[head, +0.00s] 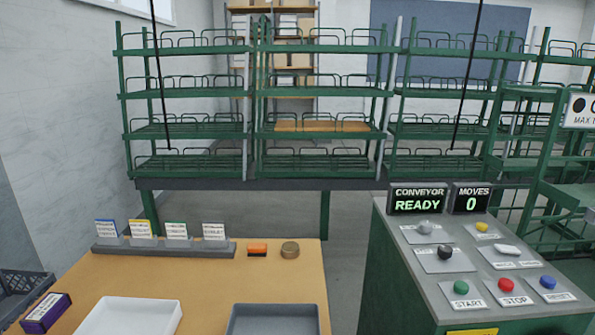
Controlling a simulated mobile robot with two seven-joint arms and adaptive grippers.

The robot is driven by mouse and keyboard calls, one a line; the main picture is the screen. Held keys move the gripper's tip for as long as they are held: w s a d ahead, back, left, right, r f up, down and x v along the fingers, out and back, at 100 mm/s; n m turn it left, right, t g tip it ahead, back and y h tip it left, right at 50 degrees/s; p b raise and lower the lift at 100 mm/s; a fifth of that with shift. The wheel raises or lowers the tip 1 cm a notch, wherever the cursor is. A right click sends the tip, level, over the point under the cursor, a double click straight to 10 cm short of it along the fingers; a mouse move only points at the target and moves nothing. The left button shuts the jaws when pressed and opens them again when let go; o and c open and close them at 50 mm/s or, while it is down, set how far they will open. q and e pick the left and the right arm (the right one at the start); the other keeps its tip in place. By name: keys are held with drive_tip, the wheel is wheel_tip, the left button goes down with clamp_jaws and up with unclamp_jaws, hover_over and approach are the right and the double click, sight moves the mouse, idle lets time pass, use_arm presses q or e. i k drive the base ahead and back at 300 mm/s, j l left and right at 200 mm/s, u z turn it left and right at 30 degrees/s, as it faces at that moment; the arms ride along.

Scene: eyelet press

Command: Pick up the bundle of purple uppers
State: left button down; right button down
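No bundle that I can clearly make out as purple uppers shows in the head view. A small dark purple box-like item (45,312) with a pale label lies at the left edge of the wooden table (212,287); I cannot tell whether it is the bundle. Neither of my grippers is in view.
A white tray (130,318) and a grey tray (273,321) stand at the table's front. A control console (405,270) is right; green racks (187,95) stand behind.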

sight(40, 319)
drive_tip(key=k+j+u, duration=0.1)
drive_tip(key=u, duration=1.4)
drive_tip(key=i+j+z, duration=0.1)
drive_tip(key=i+j, duration=0.75)
